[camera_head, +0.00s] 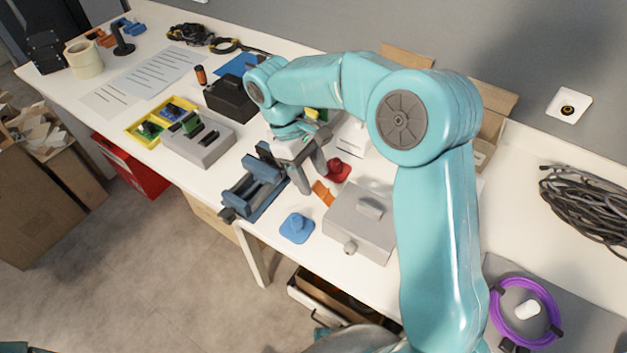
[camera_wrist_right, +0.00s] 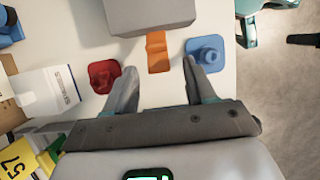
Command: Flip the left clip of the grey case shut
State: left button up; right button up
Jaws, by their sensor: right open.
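The grey case (camera_head: 372,237) stands on the table with a raised handle on its lid. Its near edge also shows at the top of the right wrist view (camera_wrist_right: 150,18). An orange flat piece (camera_head: 323,192) extends from beside the case's left side; it also shows in the wrist view (camera_wrist_right: 157,50), against the case edge. It looks like the left clip, though its hinge is hidden. My right gripper (camera_head: 312,180) is open and empty, above the table left of the case. In the wrist view the orange piece lies ahead, between its fingertips (camera_wrist_right: 160,70). My left gripper is not identifiable.
A red knobbed piece (camera_head: 338,170) and a blue knobbed piece (camera_head: 297,228) flank the orange piece. A blue-grey vise-like fixture (camera_head: 253,188) stands left of the gripper. A white box marked STAPLES (camera_wrist_right: 48,92) is nearby.

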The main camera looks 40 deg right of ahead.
jog(key=shift+s+d+f, duration=0.1)
jog(key=shift+d+f, duration=0.1)
jog(key=shift+f, duration=0.7)
jog(key=shift+s, duration=0.1)
grip_shut()
